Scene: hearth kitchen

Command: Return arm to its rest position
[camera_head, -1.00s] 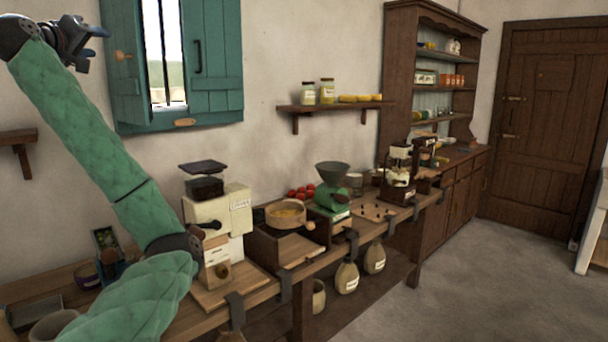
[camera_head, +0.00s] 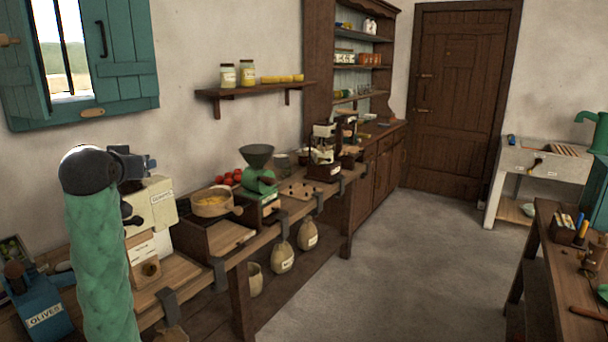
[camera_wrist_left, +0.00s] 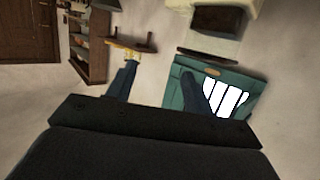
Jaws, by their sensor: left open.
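My left arm, in a green quilted sleeve, rises upright at the lower left of the head view. Its dark left gripper (camera_head: 140,163) is at the top, pointing right in front of the cream grinder (camera_head: 156,205), which it partly hides. In the left wrist view the two dark blue fingers of the left gripper (camera_wrist_left: 158,82) stand apart with nothing between them, so it is open and empty. The wrist view looks towards the wall and the teal shutter (camera_wrist_left: 180,92), turned on its side. My right gripper is in neither view.
A wall shelf (camera_head: 255,90) is above. A workbench (camera_head: 545,258) stands at right. The floor between is clear.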

